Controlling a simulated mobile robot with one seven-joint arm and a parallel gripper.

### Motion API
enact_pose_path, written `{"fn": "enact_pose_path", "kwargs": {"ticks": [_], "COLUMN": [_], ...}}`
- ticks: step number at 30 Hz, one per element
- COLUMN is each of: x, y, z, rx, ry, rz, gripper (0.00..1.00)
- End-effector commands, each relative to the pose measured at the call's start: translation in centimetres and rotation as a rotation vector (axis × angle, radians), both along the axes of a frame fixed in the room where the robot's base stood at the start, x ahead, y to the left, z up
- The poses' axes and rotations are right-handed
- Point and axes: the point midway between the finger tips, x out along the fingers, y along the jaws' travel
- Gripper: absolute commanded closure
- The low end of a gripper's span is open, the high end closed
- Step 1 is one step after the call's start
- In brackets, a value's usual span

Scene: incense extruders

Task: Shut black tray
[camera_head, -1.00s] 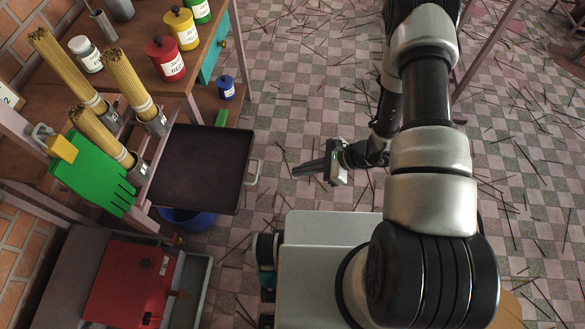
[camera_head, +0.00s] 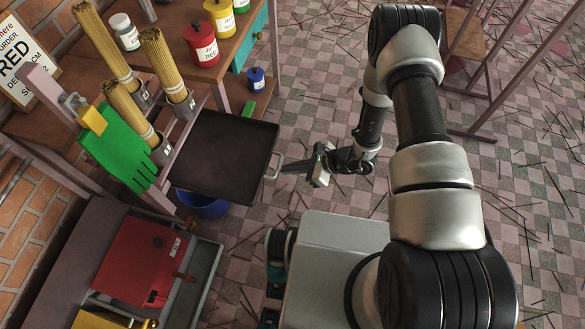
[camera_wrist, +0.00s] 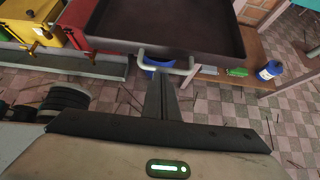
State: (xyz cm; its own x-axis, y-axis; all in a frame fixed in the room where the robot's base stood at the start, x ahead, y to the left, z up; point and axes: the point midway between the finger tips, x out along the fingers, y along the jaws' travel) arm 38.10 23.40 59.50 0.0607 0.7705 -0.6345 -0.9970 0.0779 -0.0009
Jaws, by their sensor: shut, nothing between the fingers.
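The black tray (camera_head: 219,160) is pulled out from the wooden bench, with its flat dark inside facing up. Its light metal handle (camera_head: 275,167) is on the edge facing my gripper. My gripper (camera_head: 284,168) is shut and empty, its fingertips close to the handle. In the wrist view the tray (camera_wrist: 160,25) fills the top middle. The handle (camera_wrist: 190,66) hangs at its near edge, and my shut fingers (camera_wrist: 161,85) point at it from below. I cannot tell whether the fingertips touch the handle.
A blue bucket (camera_head: 203,206) stands under the tray. A green glove (camera_head: 118,147) and incense bundles in metal cups (camera_head: 185,101) sit at the bench's left. Red (camera_head: 200,44) and blue (camera_head: 256,79) jars stand farther back. A red machine (camera_head: 140,262) is at lower left. Checkered floor is open to the right.

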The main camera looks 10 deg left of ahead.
Motion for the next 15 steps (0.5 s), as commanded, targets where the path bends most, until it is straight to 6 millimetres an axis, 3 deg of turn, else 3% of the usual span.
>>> {"fn": "enact_pose_path", "kwargs": {"ticks": [8, 15], "x": [0.1, 0.4], "y": [1.0, 6.0], "z": [-0.1, -0.3], "rx": [0.001, 0.004], "ry": [-0.001, -0.001], "rz": [0.001, 0.003], "gripper": [1.00, 1.00]}}
